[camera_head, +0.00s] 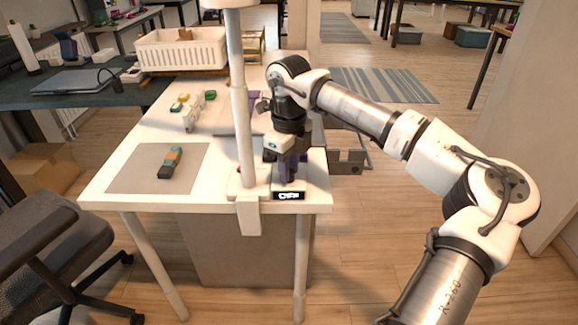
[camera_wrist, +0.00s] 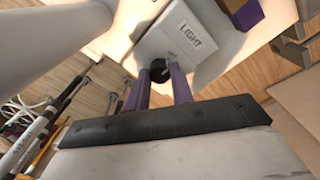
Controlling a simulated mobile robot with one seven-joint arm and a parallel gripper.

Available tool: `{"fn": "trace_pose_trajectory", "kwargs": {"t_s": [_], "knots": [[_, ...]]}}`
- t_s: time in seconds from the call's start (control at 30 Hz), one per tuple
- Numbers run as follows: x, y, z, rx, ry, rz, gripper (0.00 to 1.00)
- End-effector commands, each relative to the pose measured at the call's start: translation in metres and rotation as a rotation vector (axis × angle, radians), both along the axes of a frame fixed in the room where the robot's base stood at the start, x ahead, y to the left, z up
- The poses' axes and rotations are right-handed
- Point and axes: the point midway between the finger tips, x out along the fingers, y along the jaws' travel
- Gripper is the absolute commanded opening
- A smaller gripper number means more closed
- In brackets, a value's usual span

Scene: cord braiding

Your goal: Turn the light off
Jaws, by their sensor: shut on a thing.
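The light's control is a white box labelled LIGHT (camera_wrist: 190,38) with a dark round knob (camera_wrist: 159,68), seen in the wrist view. A small black display reading OFF (camera_head: 288,196) sits at the front edge of the white table in the head view. My gripper (camera_head: 290,178) is over that corner, just behind the display, pointing down. In the wrist view its purple fingers (camera_wrist: 163,80) are on either side of the knob, shut on it. The finger ends and the knob's far side are partly hidden.
A white post (camera_head: 241,130) is clamped to the front edge of the white table (camera_head: 110,172), just left of my gripper. A grey mat (camera_head: 130,172) holds a green, orange and dark block (camera_head: 170,163). Small coloured pieces (camera_head: 190,103) and a white basket (camera_head: 180,52) lie farther back.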

Motion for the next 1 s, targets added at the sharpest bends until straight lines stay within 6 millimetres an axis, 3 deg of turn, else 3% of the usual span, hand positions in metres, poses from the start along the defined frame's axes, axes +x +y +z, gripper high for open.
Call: {"fn": "trace_pose_trajectory", "kwargs": {"t_s": [0.5,0.53,0.67,1.0], "knots": [[0.0010,0.0008,0.0013,0.002,-0.005,0.018,0.00],[0.0011,0.0007,0.0013,0.002,-0.005,0.018,0.27],[0.0008,0.0006,0.0010,0.002,-0.004,0.018,0.44],[0.0004,0.0003,0.0033,0.001,-0.003,0.017,0.45]]}}
